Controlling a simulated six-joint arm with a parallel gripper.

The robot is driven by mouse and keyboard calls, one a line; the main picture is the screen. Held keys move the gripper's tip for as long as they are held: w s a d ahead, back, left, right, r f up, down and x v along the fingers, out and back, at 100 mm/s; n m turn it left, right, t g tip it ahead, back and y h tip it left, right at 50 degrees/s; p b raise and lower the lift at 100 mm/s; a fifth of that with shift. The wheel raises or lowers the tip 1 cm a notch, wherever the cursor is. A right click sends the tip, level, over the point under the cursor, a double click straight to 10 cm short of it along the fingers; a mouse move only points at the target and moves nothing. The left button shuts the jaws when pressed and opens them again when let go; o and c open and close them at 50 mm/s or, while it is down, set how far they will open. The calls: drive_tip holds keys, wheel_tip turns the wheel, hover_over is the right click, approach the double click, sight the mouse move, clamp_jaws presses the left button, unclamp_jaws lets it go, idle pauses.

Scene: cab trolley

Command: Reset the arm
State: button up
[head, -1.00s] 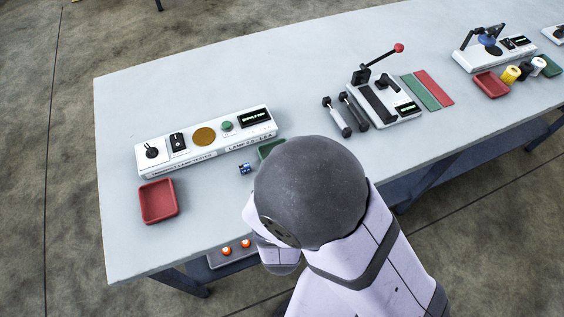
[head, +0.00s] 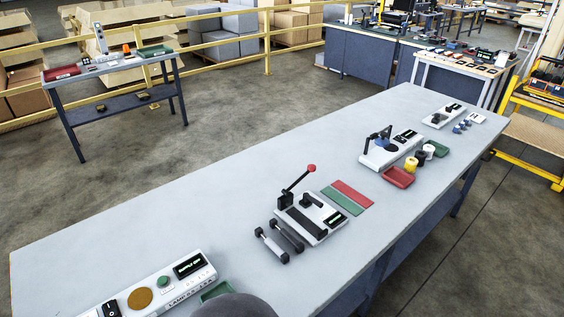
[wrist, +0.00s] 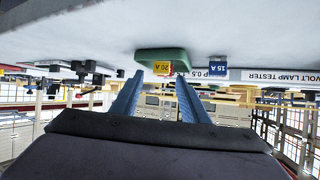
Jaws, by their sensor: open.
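My gripper (wrist: 160,76) shows in the wrist view, which is upside down. Its two blue fingers are apart, with nothing held between them. Beyond the fingertips is a green tray (wrist: 160,55) with a yellow fuse marked 20 A (wrist: 162,68) at its rim; I cannot tell how deep it sits. A blue fuse marked 15 A (wrist: 217,69) is beside the tray, apart from the fingers. In the head view only a dark rounded part of my arm shows at the bottom edge; the gripper is out of that picture.
The white lamp tester (head: 172,290) is at the table's near left, by the green tray (head: 215,291). A lever press (head: 312,222), two dumbbell-shaped parts (head: 272,246), green and red strips (head: 352,192) and a red tray (head: 398,177) stand farther right. The table's back left is clear.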

drive_tip(key=w+m+p, duration=0.1)
drive_tip(key=w+r+g+p, duration=0.1)
drive_tip(key=w, duration=0.1)
drive_tip(key=w+r+m+g+p, duration=0.1)
drive_tip(key=p, duration=0.1)
drive_tip(key=shift+w+r+m+h, duration=0.2)
drive_tip(key=shift+m+h, duration=0.1)
drive_tip(key=shift+h, duration=0.1)
drive_tip(key=shift+w+d+f+m+g+b, duration=0.35)
drive_tip(key=shift+w+d+g, duration=0.15)
drive_tip(key=shift+d, duration=0.1)
drive_tip(key=d+g+b, duration=0.1)
drive_tip(key=d, duration=0.2)
drive_tip(key=d+g+h, duration=0.1)
drive_tip(key=d, duration=0.3)
drive_tip(key=d+g+b, duration=0.1)
drive_tip(key=d, duration=0.2)
drive_tip(key=shift+w+d+g+b, duration=0.25)
drive_tip(key=shift+w+g+b, duration=0.05)
drive_tip(key=shift+w, duration=0.1)
drive_tip(key=s+d+r+g+h+b, duration=0.1)
drive_tip(key=s+d+g, duration=0.1)
drive_tip(key=s+d, duration=0.3)
drive_tip(key=s+d+r+g+h+b, duration=0.1)
drive_tip(key=s+d, duration=0.4)
drive_tip(key=d, duration=0.9)
drive_tip(key=shift+s+r+g+h, duration=0.25)
drive_tip(key=shift+r+g+h, duration=0.2)
drive_tip(key=shift+g, duration=0.45)
drive_tip(key=shift+m, duration=0.25)
